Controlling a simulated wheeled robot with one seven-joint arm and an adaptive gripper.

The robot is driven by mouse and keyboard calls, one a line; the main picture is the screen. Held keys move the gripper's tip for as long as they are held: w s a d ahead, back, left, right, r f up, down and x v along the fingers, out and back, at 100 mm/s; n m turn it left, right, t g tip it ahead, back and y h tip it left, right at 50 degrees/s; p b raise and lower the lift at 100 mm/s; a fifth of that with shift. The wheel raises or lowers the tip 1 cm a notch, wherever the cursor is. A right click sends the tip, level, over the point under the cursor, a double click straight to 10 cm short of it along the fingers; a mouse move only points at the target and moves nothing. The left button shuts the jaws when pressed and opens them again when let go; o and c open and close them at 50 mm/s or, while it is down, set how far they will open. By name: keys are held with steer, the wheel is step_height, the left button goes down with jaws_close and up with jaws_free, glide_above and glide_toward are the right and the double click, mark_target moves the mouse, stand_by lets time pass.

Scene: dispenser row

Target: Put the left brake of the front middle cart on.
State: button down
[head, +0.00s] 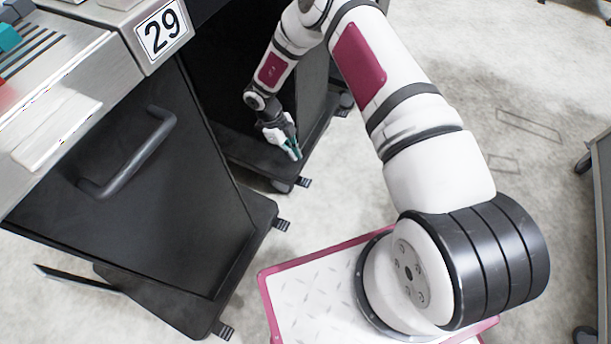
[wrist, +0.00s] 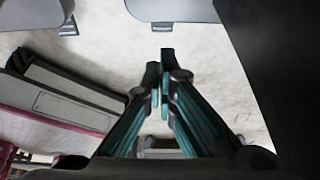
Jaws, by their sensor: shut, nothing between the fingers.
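A dark cart (head: 262,110) stands beyond the cart marked 29, its low base plate (head: 250,152) close to the floor. A small ribbed black brake pedal (head: 304,182) sticks out at that base's near corner. My gripper (head: 297,155) is shut and empty, pointing down above the base's edge, a little beyond the pedal. In the wrist view my gripper (wrist: 160,68) has its teal-sided fingers together. There, one ribbed pedal (wrist: 161,26) shows just beyond the fingertips, and another pedal (wrist: 68,27) is at upper left. I cannot tell the brakes' on or off state.
The cart marked 29 (head: 130,190) stands at left with a grey handle (head: 130,155). Its base has pedals at two corners (head: 282,225) (head: 225,330). Clear floor (head: 320,205) lies between the carts and my base. Other equipment stands at the right edge (head: 600,170).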

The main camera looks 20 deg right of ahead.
mark_target(309, 184)
steer(key=b+x, duration=0.2)
steer(key=x, duration=0.2)
steer(key=b+x, duration=0.2)
steer(key=x, duration=0.3)
steer(key=b+x, duration=0.2)
steer(key=x, duration=0.3)
steer(key=shift+w+a+f, duration=0.15)
steer(key=shift+w+a, duration=0.15)
steer(key=shift+s+d+t+y, duration=0.1)
steer(key=shift+t+y, duration=0.2)
